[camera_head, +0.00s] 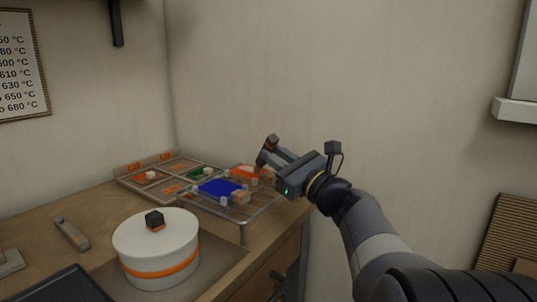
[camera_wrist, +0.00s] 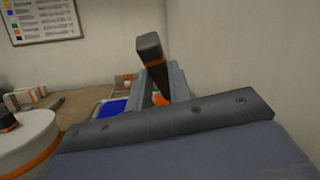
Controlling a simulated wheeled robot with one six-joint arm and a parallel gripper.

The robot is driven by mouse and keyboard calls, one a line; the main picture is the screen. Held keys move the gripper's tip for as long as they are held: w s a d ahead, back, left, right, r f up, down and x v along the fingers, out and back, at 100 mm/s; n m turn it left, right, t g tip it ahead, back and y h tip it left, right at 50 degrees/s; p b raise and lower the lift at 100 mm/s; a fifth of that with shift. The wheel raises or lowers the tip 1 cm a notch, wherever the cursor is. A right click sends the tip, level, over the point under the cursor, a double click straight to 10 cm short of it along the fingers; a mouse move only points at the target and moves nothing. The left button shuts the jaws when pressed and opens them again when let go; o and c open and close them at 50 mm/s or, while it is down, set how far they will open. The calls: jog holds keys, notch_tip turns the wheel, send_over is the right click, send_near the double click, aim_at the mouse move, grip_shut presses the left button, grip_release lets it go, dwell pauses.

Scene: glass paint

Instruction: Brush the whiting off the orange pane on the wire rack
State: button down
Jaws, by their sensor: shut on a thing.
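The wire rack (camera_head: 236,212) stands on the wooden bench near its right edge. The orange pane (camera_head: 243,170) lies at the rack's far right, partly hidden by my gripper. A blue pane (camera_head: 215,187) lies nearer on the rack; it also shows in the wrist view (camera_wrist: 112,108). My gripper (camera_head: 266,165) is over the rack's right side, shut on a dark brush with an orange band (camera_wrist: 149,52). The brush is tilted, its handle end up. Its bristles are hidden in the wrist view, and I cannot tell whether they touch the pane. Whiting is too small to make out.
A divided tray (camera_head: 128,186) with coloured pieces lies behind the rack. A white lidded round pot (camera_head: 158,243) with an orange band stands in front left. A small grey-brown tool (camera_head: 72,233) lies left of it. Walls close in behind and to the right.

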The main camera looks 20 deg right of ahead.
jog(key=shift+w+a+b, duration=0.15)
jog(key=shift+w+a, duration=0.5)
jog(key=shift+w, duration=0.2)
jog(key=shift+w+a+b, duration=0.2)
jog(key=shift+w+a, duration=0.4)
jog(key=shift+w, duration=0.3)
jog(key=shift+w+a+b, duration=0.15)
jog(key=shift+w+a, duration=0.5)
jog(key=shift+w, duration=0.2)
jog(key=shift+s+d, duration=1)
jog(key=shift+s, duration=0.3)
jog(key=shift+s+d, duration=0.95)
jog(key=shift+s, duration=0.35)
jog(key=shift+r+p, duration=0.55)
jog(key=shift+r, duration=0.15)
jog(key=shift+w+a, duration=0.25)
jog(key=shift+w, duration=0.85)
jog(key=shift+w+a, duration=0.3)
jog(key=shift+w, duration=0.85)
jog(key=shift+w+a, duration=0.25)
jog(key=shift+w, duration=0.85)
jog(key=shift+f, duration=0.1)
jog(key=shift+f+b, duration=0.3)
jog(key=shift+b, duration=0.05)
jog(key=shift+f+b, duration=0.3)
jog(key=shift+s, duration=0.1)
